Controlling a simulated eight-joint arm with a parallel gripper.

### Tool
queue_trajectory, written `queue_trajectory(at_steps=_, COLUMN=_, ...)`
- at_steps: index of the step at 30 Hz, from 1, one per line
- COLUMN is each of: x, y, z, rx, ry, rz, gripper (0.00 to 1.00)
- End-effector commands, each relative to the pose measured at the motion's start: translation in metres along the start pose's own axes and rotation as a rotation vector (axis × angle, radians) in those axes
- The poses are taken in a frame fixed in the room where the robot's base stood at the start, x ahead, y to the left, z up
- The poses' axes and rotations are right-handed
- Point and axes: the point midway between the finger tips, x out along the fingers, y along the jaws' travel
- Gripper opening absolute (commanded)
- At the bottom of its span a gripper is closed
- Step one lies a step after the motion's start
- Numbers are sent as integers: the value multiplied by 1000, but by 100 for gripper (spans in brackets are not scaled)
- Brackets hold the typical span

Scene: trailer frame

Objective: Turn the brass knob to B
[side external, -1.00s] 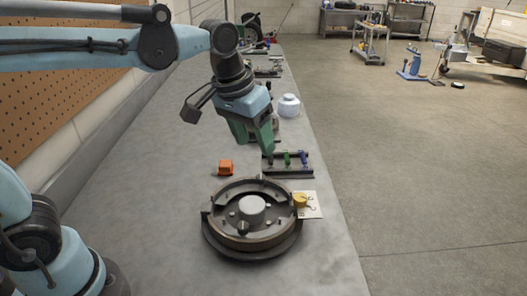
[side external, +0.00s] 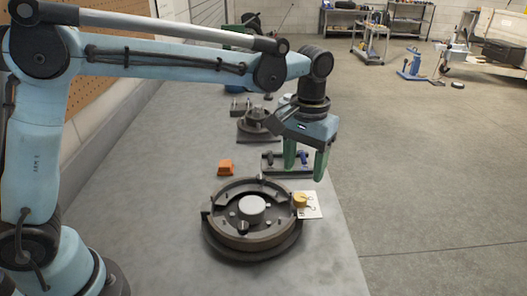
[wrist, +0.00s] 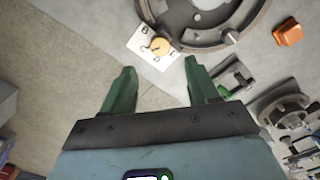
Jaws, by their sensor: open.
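The brass knob (side external: 300,199) is a small round yellow piece on a white card (side external: 313,212), at the right side of the round drum assembly. In the wrist view the knob (wrist: 160,47) sits on the card (wrist: 138,43), which has black letters around it; B is near the card's top. Which letter the knob points to is too small to tell. My gripper (side external: 305,172) is open and empty, fingers pointing down, above the bench beyond the knob. In the wrist view the knob lies ahead of the gap between the fingertips (wrist: 160,68), apart from them.
The round brake drum assembly (side external: 222,243) stands just left of the card. An orange block (side external: 226,167) lies behind it. A dark rack (side external: 270,163) with small coloured tools is partly hidden by my fingers. Bare bench (side external: 150,215) lies to the left.

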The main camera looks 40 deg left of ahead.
Motion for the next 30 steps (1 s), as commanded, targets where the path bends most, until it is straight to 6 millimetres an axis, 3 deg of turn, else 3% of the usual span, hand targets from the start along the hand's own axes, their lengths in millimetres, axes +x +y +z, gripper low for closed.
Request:
queue_trajectory(at_steps=6, x=38, y=0, z=0, rx=0, ry=1, rz=0, gripper=59)
queue_trajectory(at_steps=13, x=68, y=0, z=0, rx=0, ry=1, rz=0, gripper=59)
queue_trajectory(at_steps=27, x=80, y=0, z=0, rx=0, ry=1, rz=0, gripper=59)
queue_trajectory(at_steps=30, x=79, y=0, z=0, rx=0, ry=1, rz=0, gripper=45)
